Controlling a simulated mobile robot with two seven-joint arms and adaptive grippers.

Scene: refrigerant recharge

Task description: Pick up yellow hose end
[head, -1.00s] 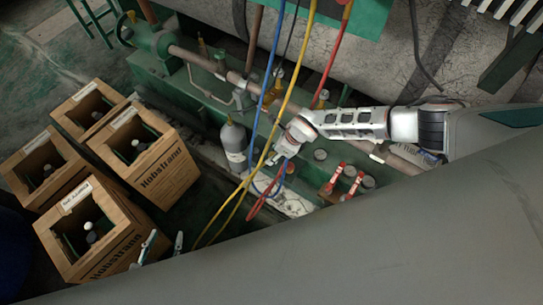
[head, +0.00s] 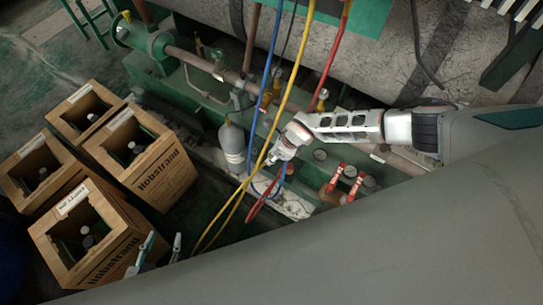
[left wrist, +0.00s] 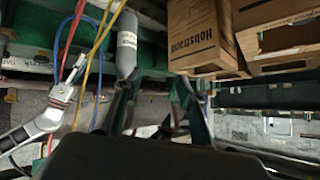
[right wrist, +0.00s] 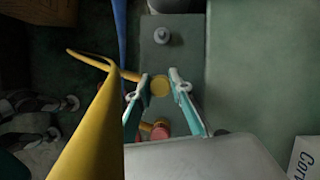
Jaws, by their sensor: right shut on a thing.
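The yellow hose (head: 286,100) hangs from the top of the head view and runs down past my right gripper (head: 272,158). In the right wrist view it is large at the left (right wrist: 88,125) and bends back toward the fingers. The round yellow hose end (right wrist: 159,85) sits between the fingertips of my right gripper (right wrist: 157,92), which is shut on it. My left gripper (head: 161,248) is open and empty near the front crate in the head view. Its spread fingers also show in the left wrist view (left wrist: 158,95).
A grey cylinder (head: 233,148) stands beside the green machine base (head: 180,85). Several wooden crates (head: 160,165) stand at the left. Blue (head: 268,75) and red (head: 335,55) hoses hang close by. Red-handled valves (head: 345,185) lie right of my right gripper.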

